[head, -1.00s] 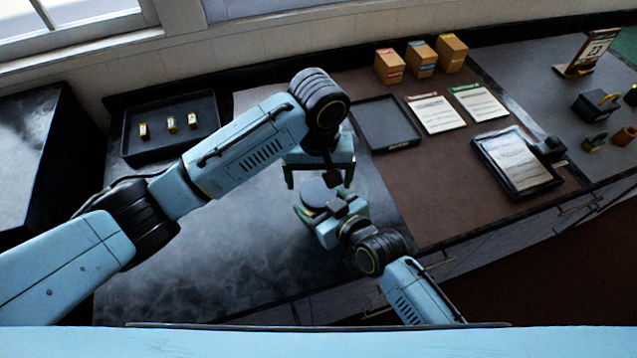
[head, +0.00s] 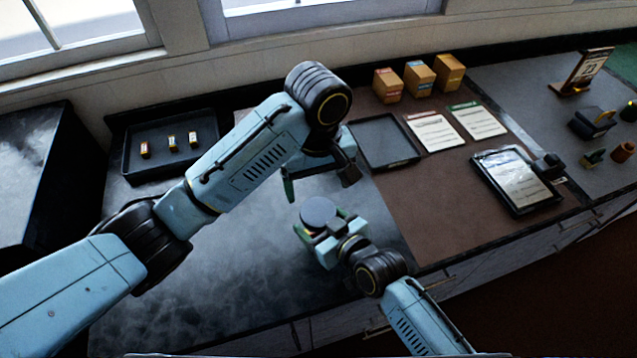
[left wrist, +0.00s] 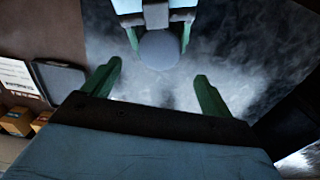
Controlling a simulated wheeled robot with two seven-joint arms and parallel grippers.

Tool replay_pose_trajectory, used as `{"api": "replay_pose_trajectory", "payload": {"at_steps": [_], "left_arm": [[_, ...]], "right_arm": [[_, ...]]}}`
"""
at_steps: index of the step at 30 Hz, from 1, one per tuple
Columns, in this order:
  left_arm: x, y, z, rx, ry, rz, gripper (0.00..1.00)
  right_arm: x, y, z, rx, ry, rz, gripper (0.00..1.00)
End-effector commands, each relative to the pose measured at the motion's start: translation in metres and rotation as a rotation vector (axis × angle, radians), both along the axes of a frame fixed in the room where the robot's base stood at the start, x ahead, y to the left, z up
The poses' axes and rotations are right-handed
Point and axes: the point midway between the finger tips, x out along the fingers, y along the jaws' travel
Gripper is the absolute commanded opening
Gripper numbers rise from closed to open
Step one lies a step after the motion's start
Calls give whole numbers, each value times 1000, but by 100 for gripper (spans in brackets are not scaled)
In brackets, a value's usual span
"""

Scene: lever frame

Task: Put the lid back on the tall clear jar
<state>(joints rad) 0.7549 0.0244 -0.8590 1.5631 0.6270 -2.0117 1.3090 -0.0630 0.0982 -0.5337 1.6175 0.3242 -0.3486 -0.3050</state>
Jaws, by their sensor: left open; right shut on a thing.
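A round grey disc, which looks like the jar's lid (head: 318,211), lies flat between the fingers of my right gripper (head: 321,226). The lid also shows in the left wrist view (left wrist: 159,52), with green fingers on either side. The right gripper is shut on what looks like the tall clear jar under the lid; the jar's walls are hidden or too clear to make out. My left gripper (head: 320,191) is open and empty, above and behind the lid in the head view. Its spread fingers (left wrist: 157,72) are apart from the lid in the left wrist view.
A black tray (head: 140,172) with small yellowish pieces stands at the back left. An empty dark tray (head: 383,142), papers (head: 435,132), several boxes (head: 418,78) and a tablet (head: 516,180) are on the right. The dark counter (head: 220,255) left of the lid is clear.

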Motion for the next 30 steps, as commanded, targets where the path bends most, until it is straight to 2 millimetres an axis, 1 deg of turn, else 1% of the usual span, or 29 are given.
{"api": "replay_pose_trajectory", "payload": {"at_steps": [4, 7, 16, 21, 25, 30], "left_arm": [[0, 0, -2, 1, 1, -1, 85], [0, 0, -10, 0, 3, 0, 85], [0, 1, -55, 3, 3, 0, 85], [0, 0, -74, 2, 2, -2, 85], [0, 0, -80, 0, 0, -3, 85], [0, 0, -81, 0, 0, -3, 85]], "right_arm": [[-1, 0, -1, -1, 2, 1, 8], [-1, 0, -1, -1, 2, 1, 8], [-1, 0, -1, -1, 2, 1, 8], [0, 0, -1, -1, 2, 1, 8], [0, 0, -1, -1, 2, 0, 8], [0, 0, -1, -2, 1, 0, 8]]}}
